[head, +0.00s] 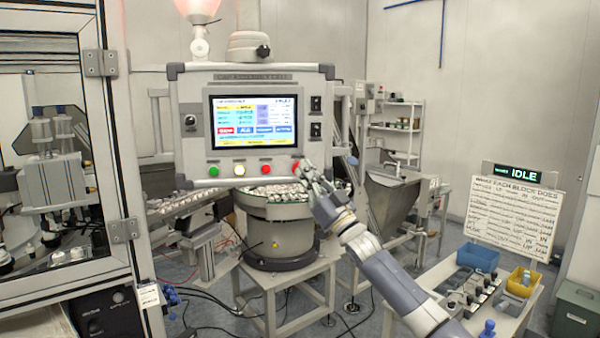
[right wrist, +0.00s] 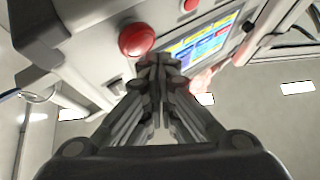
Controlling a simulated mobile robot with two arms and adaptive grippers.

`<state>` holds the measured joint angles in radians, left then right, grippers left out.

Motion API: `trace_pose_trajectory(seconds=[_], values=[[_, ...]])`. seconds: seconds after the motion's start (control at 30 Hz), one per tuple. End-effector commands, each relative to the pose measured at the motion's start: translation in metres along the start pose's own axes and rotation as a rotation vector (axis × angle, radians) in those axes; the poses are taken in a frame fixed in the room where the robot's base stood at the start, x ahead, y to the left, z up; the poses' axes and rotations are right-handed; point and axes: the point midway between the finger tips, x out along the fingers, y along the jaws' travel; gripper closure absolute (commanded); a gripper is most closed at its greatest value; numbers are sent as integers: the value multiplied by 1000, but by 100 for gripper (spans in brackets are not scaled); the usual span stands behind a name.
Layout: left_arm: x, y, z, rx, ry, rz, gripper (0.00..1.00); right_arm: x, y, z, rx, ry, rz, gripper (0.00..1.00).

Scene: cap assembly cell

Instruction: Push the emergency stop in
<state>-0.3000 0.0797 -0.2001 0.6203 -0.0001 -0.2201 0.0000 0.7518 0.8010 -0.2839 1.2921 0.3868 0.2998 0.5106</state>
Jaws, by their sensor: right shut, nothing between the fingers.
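The emergency stop is a red mushroom button at the lower right of the control panel (head: 190,155). In the head view only part of its red head (head: 295,166) shows beside my right gripper (head: 306,173). In the right wrist view the red button (right wrist: 137,39) is large, just beyond and left of the closed fingertips (right wrist: 160,62). My right gripper is shut and empty, close to the button. I cannot tell whether it touches the button. My left gripper is not in view.
Green, white and smaller red buttons (head: 266,169) sit in a row left of the emergency stop, under the lit screen (head: 254,121). A bowl feeder (head: 278,215) stands below the panel. A bench with a blue bin (head: 478,257) is at the lower right.

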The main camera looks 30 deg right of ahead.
Motion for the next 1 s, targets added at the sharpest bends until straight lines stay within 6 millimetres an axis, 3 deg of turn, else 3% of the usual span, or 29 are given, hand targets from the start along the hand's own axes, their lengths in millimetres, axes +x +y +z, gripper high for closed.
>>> trace_pose_trajectory(seconds=[0.37,1.0], values=[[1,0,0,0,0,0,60,-3,-2,-2,-1,0,0,100],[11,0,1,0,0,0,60,-37,-27,-26,-1,-1,0,100]])
